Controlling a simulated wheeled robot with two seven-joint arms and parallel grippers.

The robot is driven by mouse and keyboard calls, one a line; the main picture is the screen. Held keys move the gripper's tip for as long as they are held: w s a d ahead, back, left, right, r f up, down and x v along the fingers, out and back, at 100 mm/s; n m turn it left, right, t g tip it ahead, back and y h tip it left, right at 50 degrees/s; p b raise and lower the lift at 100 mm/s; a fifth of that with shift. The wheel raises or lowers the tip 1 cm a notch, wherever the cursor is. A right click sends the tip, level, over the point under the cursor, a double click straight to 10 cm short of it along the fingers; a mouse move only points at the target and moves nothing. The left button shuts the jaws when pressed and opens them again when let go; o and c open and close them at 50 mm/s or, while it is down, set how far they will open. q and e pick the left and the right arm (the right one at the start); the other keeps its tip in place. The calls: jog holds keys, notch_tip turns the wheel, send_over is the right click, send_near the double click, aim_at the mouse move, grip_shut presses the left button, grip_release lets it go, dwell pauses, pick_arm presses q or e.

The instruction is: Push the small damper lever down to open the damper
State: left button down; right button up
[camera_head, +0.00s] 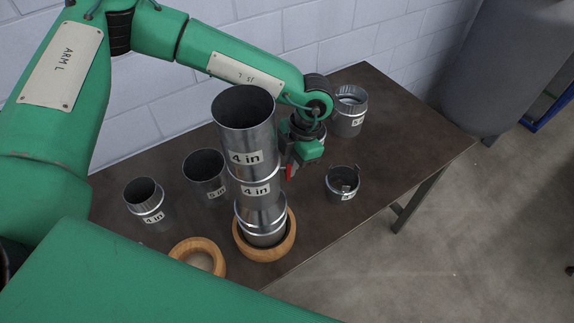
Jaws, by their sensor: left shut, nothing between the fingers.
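A tall stack of metal duct pieces (250,135) labelled "4 in" stands upright in a wooden ring (285,240) near the table's front edge. My left gripper (290,172) is shut and empty, close to the right side of the stack at mid height. I cannot tell whether it touches the stack. A small red part shows at its tip. A short metal duct piece (342,188) with something inside and a small projection at its rim stands to the right; I cannot tell whether this is the damper. No lever shows clearly. My right gripper is not in view.
On the dark table (400,135) stand a "4 in" duct (148,205), a "5 in" duct (205,175), another duct at the back right (349,112) and a second wooden ring (197,252). The table's right end is clear. A wall is behind.

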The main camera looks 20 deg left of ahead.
pick_arm(q)
jog(key=shift+w+d+r+b, duration=0.25)
jog(key=shift+w+d+b, duration=0.1)
jog(key=shift+w+d, duration=0.2)
jog(key=shift+w+d+r+b, duration=0.25)
jog(key=shift+w+d+b, duration=0.15)
jog(key=shift+w, duration=0.25)
jog(key=b+v, duration=0.5)
jog(key=v, duration=0.9)
jog(key=shift+b, duration=0.3)
jog(key=shift+s+d+f, duration=0.1)
jog(key=shift+f, duration=0.05)
